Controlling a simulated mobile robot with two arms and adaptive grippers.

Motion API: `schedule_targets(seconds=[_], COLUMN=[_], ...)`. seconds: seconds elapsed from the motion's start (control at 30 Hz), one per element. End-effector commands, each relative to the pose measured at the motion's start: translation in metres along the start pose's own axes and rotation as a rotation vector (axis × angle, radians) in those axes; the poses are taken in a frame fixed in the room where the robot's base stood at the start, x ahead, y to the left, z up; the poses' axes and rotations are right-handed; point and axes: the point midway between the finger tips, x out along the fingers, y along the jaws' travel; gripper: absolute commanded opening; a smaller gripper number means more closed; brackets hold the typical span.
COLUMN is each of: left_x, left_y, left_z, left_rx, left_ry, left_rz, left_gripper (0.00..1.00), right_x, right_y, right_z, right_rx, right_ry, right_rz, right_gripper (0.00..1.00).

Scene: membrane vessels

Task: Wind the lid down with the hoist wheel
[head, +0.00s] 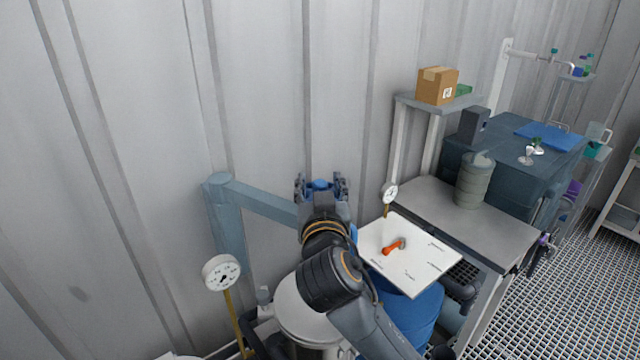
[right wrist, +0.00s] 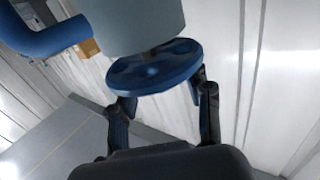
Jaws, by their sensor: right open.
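The blue hoist wheel (head: 320,184) shows between the fingers of my right gripper (head: 321,188) in the head view, at the end of a blue-grey hoist arm (head: 258,200). In the right wrist view the wheel (right wrist: 150,70) is a round dished disc under a grey cylinder (right wrist: 132,22). The fingers of my right gripper (right wrist: 163,102) stand open on either side of its rim; I cannot tell whether they touch it. A pale round top (head: 292,312), perhaps the lid, lies below and is partly hidden by my right arm. My left gripper is out of view.
A dial gauge (head: 221,272) stands at left and another (head: 390,193) near the arm. A white panel with an orange handle (head: 394,247) sits above a blue vessel (head: 412,312). A grey bench (head: 425,205) stands to the right; corrugated wall (head: 270,90) is close behind.

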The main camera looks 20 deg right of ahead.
Motion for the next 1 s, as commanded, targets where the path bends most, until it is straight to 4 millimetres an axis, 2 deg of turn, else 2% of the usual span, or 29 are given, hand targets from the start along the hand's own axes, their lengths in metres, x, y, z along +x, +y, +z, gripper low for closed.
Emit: schedule_targets(seconds=[0.17, 0.4, 0.6, 0.8, 1.0], left_x=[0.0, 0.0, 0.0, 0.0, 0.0], left_y=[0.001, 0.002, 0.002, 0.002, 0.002], left_z=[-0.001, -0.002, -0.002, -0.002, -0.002], left_rx=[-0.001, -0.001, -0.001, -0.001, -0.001], left_ry=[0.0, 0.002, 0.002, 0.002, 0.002], left_rz=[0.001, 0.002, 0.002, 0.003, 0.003], left_gripper=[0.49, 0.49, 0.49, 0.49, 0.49], right_x=[-0.019, -0.071, -0.105, -0.119, -0.119], right_y=[-0.001, -0.001, -0.001, 0.0, 0.0], right_z=[0.001, 0.001, 0.001, 0.0, 0.0], right_rx=[0.002, 0.003, 0.002, 0.0, 0.0], right_ry=[-0.001, -0.003, -0.003, -0.001, 0.0], right_rz=[-0.003, -0.004, -0.003, -0.001, 0.0], right_gripper=[0.49, 0.49, 0.49, 0.49, 0.49])
